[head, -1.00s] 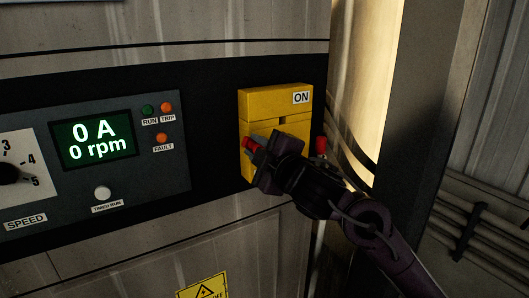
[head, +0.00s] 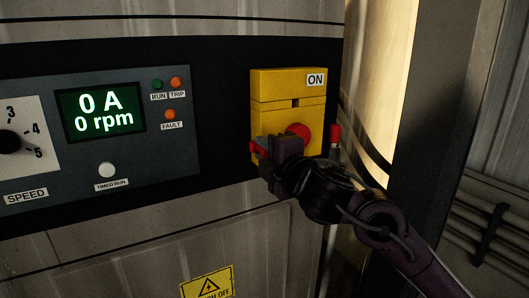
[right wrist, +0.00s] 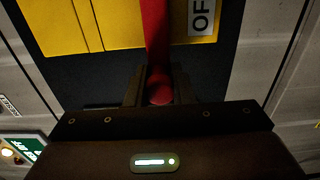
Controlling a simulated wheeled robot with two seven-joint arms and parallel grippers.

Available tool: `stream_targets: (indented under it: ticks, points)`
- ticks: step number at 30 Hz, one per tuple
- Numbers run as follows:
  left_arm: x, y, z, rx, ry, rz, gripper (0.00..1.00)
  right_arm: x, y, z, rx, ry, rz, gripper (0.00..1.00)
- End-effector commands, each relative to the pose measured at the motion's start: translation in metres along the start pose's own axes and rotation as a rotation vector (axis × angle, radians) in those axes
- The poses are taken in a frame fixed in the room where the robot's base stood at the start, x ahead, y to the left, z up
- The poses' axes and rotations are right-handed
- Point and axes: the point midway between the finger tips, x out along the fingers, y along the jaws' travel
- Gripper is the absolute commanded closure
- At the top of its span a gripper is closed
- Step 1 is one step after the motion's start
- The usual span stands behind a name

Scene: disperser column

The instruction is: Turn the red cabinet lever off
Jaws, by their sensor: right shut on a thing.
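The yellow switch box (head: 277,87) is on the cabinet front, with an "ON" label (head: 315,80) at its top right. Its red lever has a round red hub (head: 298,132). My right gripper (head: 262,152) is at the lower left of the hub, shut on the lever, and a red end shows just beyond the fingers. In the right wrist view, the red lever (right wrist: 157,40) runs down between the fingers (right wrist: 158,88), across the yellow box, beside a partly cut "OF" label (right wrist: 201,15). The gripper hides part of the lever in the head view. My left gripper is not in view.
A grey panel left of the box holds a display (head: 101,112) reading 0 A and 0 rpm, lamps, a white button (head: 107,170) and a black speed knob (head: 8,142). A small red piece (head: 335,132) shows at the box's right. A dark post (head: 415,120) stands further right.

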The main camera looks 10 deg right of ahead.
Motion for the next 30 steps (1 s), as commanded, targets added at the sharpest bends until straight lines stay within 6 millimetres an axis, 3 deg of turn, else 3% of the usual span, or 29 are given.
stream_targets:
  ticks: [8,9,13,23,30]
  points:
    - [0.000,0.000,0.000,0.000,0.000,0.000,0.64,0.000,-0.003,-0.001,-0.011,0.003,-0.007,1.00]
    - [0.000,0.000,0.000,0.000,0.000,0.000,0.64,0.000,-0.003,-0.001,-0.010,0.003,-0.008,0.75]
    - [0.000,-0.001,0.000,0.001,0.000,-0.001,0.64,0.000,-0.003,-0.001,-0.009,0.002,-0.007,0.58]
    - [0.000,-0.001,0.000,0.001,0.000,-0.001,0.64,-0.004,-0.002,0.000,-0.006,0.001,-0.004,0.57]
    - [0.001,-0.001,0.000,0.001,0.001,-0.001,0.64,-0.040,-0.002,0.000,-0.008,0.001,-0.004,0.57]
